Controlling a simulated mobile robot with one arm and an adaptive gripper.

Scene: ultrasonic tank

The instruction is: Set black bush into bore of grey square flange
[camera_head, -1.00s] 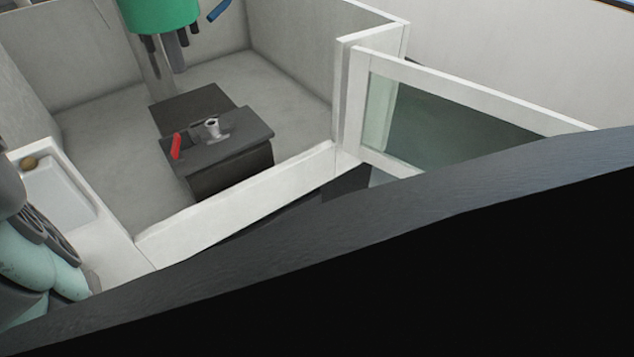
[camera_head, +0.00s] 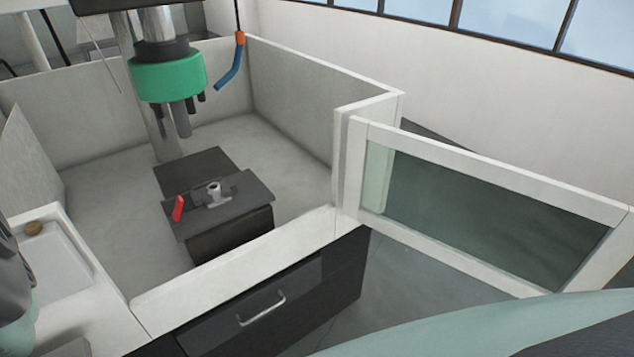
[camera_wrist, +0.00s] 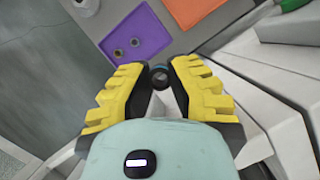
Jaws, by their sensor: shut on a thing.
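In the wrist view my gripper (camera_wrist: 159,70), with yellow ribbed pads, is shut on a small dark ring, the black bush (camera_wrist: 158,77), held between the fingertips. Its far side is partly hidden. In the head view a small grey fitting with a round opening on top, which looks like the grey square flange (camera_head: 214,195), stands on a dark block (camera_head: 230,215) inside the tank. It is too small there to make out its bore clearly. My gripper does not show in the head view, and the flange does not show in the wrist view.
A red piece (camera_head: 178,208) is beside the flange. A green spindle head (camera_head: 166,76) hangs above the tank, with a blue nozzle (camera_head: 231,68) nearby. A framed glass door (camera_head: 480,205) stands open at right. The wrist view shows a purple tray (camera_wrist: 148,28) with small round parts.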

